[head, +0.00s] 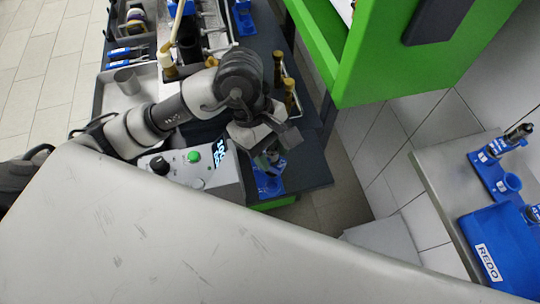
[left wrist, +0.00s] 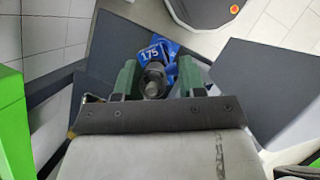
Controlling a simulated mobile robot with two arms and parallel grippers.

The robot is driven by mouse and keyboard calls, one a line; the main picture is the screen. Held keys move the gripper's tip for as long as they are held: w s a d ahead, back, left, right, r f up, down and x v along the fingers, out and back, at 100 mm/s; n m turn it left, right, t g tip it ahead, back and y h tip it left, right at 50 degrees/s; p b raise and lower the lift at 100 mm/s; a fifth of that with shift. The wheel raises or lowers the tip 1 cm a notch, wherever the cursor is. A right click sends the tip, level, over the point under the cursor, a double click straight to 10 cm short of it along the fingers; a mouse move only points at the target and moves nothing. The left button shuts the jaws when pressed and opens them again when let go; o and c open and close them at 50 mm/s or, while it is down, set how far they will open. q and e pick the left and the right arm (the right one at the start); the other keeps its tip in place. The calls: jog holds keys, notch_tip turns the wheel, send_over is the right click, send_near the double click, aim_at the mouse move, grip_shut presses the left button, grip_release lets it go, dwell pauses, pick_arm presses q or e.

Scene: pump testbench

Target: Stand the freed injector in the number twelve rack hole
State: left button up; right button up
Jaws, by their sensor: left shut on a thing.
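My left gripper (head: 268,152) reaches down over the front corner of the dark bench. It is shut on the injector, a dark and metal upright part whose round top (left wrist: 153,78) shows between the green fingers in the left wrist view. A blue holder (head: 268,184) stands just below the gripper; a blue piece marked 1.75 (left wrist: 158,52) shows beside the injector in the wrist view. I cannot tell whether the injector still touches the holder. A blue rack (head: 488,172) with numbered labels stands on the right table; one injector (head: 518,134) stands in it. Its numbers are too small to read surely. My right gripper is out of view.
A blue REDO bin (head: 496,256) sits on the grey right table (head: 438,170). A green cabinet (head: 380,70) hangs between bench and table. A control box (head: 193,165) with a green button and a metal tray (head: 115,95) are close to my left arm. Floor shows between the benches.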

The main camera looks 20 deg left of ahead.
aim_at(270, 161)
pick_arm(q)
jog(key=shift+f, duration=0.6)
jog(key=shift+f+b, duration=0.55)
jog(key=shift+f, duration=0.85)
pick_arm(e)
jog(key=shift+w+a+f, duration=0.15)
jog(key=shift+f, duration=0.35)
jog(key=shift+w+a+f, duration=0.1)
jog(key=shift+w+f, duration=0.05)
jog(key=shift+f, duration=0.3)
pick_arm(q)
jog(key=shift+s+b, duration=0.15)
jog(key=shift+b, duration=0.25)
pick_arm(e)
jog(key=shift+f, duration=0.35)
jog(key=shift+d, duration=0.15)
pick_arm(q)
jog(key=shift+b, duration=0.4)
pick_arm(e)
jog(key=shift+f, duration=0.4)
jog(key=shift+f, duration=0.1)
